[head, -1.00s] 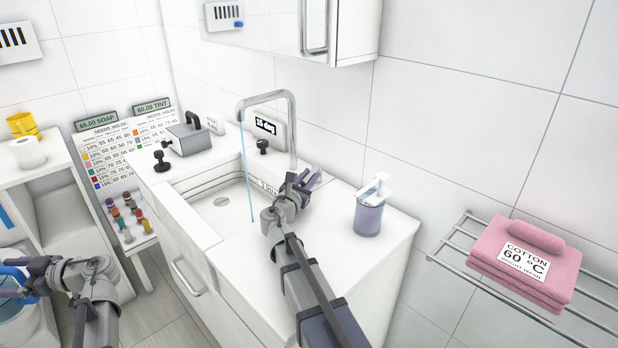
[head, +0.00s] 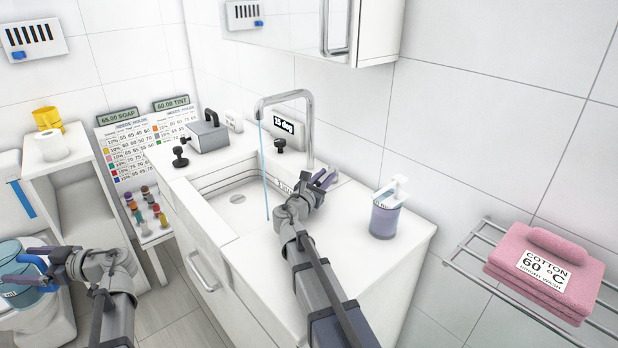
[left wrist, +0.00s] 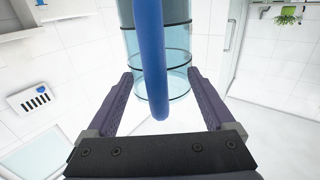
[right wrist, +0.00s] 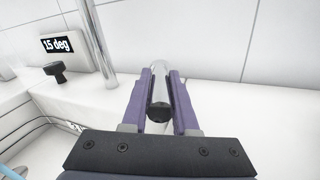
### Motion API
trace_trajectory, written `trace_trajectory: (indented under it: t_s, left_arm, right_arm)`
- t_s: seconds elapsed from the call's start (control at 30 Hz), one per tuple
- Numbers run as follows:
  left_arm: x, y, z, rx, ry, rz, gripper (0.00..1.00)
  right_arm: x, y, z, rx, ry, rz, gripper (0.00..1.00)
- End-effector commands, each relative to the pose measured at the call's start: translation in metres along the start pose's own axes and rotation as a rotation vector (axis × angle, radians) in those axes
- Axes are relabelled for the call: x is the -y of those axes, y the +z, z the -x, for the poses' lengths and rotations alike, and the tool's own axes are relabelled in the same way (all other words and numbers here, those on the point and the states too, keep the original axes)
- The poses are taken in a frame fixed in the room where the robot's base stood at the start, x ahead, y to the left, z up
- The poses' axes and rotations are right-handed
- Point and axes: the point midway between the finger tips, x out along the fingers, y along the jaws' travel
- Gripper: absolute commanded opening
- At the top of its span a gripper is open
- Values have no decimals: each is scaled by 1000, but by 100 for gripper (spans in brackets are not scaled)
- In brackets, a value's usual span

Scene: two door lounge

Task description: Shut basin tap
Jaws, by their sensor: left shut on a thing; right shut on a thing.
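The chrome basin tap (head: 311,130) arches over the white basin (head: 232,205). A thin blue stream of water (head: 265,170) falls from its spout into the basin. My right gripper (head: 322,181) is beside the tap's foot, shut on a short silver tap lever (right wrist: 159,88), which lies between its purple fingers in the right wrist view. The fingers partly hide the lever in the head view. My left gripper (head: 32,265) is at the far left, shut on the blue handle (left wrist: 150,60) of a clear bluish bucket (head: 28,292).
A display reading 15 deg (right wrist: 66,43) stands behind the tap, with a black knob (head: 280,145) before it. A soap dispenser (head: 385,215) stands right of my right arm. Pink towels (head: 545,275) lie on a rail at right. A mirror cabinet (head: 375,30) hangs above.

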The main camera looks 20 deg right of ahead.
Motion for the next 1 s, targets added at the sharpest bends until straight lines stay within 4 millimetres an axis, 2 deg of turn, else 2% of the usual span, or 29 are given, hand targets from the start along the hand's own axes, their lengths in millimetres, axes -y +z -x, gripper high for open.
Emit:
trace_trajectory:
  t_s: [0.03,0.2,0.43,0.87,0.9,1.0]
  left_arm:
    - [0,0,0,-1,0,-1,10]
    - [0,0,0,-1,0,0,10]
    - [0,0,0,-1,0,-1,10]
    - [0,0,0,-1,0,0,10]
    - [0,0,0,-1,0,-1,10]
    - [0,0,0,-1,0,-1,10]
  right_arm:
    - [-7,-1,-2,6,-29,0,0]
    - [-18,-4,-4,35,-175,0,0]
    - [-26,-5,-6,69,-344,0,0]
    - [-24,-4,-4,79,-394,0,0]
    - [-24,-4,-5,79,-394,0,28]
    - [-24,-4,-5,79,-393,0,40]
